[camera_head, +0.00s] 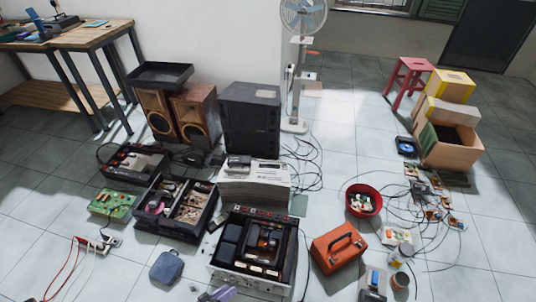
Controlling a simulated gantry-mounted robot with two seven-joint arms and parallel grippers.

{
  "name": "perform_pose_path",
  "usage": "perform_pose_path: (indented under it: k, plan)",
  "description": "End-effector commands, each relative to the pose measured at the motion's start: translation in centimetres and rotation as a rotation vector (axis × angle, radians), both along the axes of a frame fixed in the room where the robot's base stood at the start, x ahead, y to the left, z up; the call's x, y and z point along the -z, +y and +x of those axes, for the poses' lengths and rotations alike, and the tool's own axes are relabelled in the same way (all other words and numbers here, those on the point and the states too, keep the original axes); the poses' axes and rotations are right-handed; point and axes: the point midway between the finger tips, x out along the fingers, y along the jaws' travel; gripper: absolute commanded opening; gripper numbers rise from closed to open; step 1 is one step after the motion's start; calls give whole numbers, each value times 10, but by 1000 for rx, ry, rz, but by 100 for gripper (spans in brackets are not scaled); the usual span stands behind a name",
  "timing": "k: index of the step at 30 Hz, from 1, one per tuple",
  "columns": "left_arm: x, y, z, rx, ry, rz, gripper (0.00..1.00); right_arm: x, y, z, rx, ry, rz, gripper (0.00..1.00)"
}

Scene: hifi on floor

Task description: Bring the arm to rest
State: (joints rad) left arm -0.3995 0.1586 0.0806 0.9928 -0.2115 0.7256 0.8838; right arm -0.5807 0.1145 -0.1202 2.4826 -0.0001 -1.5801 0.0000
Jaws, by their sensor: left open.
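My left gripper (216,294) shows only in part at the bottom edge of the head view, as a small pale grey-lilac shape. It is open, with nothing seen between its fingers. It is in front of the open hi-fi unit (225,273), which has a silver front and exposed parts inside. I cannot tell how high the gripper is above the floor. Most of the left arm is outside the picture. My right gripper is not in view.
A blue-grey pouch (167,268) lies left of the gripper. An orange case (338,247), a red bowl (376,201) and loose cables lie to the right. Open black units (150,222), speakers (157,115) and a fan (303,20) stand farther back.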

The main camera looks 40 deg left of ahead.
Motion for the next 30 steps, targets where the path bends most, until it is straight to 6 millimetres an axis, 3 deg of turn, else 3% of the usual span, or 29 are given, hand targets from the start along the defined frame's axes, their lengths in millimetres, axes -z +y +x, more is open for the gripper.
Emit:
perform_pose_path:
  k: [1, 9, 14, 18, 24, 28, 30]
  plan:
    - [-45, -15, 15, 31, 11, 35, 59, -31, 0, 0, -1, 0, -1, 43]
    - [-195, -81, 77, 169, 153, 278, 59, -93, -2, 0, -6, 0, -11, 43]
    - [-289, -107, 89, 243, 264, 430, 59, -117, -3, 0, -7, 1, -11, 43]
    - [-357, -119, 81, 315, 376, 549, 59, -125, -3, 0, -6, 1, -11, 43]
    - [-412, -120, 51, 429, 543, 681, 59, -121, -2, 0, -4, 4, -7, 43]
    - [-423, -114, 24, 513, 672, 743, 59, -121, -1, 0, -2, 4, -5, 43]
    - [-416, -110, 6, 575, 764, 771, 59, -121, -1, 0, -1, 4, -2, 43]
